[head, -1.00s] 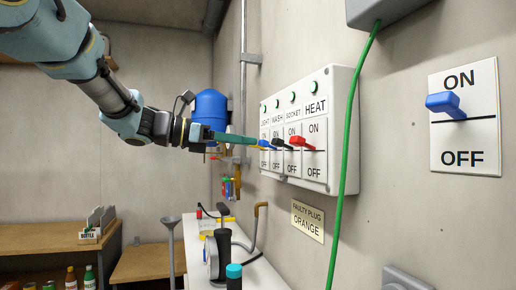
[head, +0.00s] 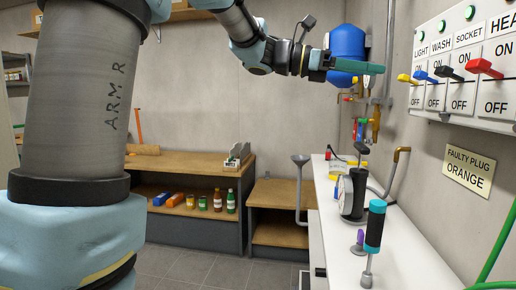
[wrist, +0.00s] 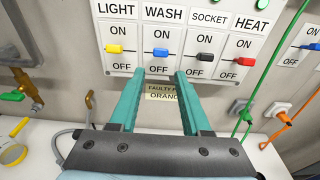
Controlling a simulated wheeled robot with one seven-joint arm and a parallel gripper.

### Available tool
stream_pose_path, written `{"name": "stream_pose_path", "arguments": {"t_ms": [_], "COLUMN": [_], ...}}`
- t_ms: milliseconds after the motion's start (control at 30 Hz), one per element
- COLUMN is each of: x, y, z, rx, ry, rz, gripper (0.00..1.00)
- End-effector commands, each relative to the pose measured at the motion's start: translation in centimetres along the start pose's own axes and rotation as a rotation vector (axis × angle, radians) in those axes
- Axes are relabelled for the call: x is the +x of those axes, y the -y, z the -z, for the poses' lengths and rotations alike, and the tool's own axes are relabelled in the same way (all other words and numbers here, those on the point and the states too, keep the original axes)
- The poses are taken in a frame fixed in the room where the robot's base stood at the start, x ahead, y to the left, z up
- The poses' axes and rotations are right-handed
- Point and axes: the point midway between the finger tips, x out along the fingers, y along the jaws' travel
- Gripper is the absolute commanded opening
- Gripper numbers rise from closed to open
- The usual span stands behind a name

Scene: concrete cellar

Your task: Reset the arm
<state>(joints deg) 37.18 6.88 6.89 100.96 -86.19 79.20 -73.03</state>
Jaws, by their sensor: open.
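My gripper (head: 372,68) is at the end of my raised arm, in the air to the left of the switch panel (head: 478,108). In the wrist view its two teal fingers (wrist: 152,75) are apart with nothing between them. The panel carries a yellow LIGHT lever (wrist: 114,49), a blue WASH lever (wrist: 160,52), a black SOCKET lever (wrist: 204,56) and a red HEAT lever (wrist: 243,60). All sit near the line between ON and OFF in the wrist view. The fingertips appear below the panel's levers there, apart from them.
A white counter (head: 385,262) below holds a teal-topped tool (head: 375,228) and a black-handled device (head: 354,195). A blue tank (head: 347,48) and pipes are behind my gripper. A green cable (wrist: 246,115) and an orange cable (wrist: 283,127) hang at right.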

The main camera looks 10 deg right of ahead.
Motion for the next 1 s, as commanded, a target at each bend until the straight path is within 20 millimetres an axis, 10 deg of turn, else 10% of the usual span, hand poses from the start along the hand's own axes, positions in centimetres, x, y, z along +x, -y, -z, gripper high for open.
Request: {"name": "stream_pose_path", "arguments": {"t_ms": [267, 700, 1000], "x": [-4.5, -23.3, -31.5], "y": [-1.1, 6.8, 13.7], "z": [11.1, 35.3, 41.7], "rx": [0.141, 0.694, 1.084], "ry": [-0.319, -1.142, -1.322], "rz": [-0.093, 0.277, 0.796], "gripper": [0.47, 0.47, 0.47]}}
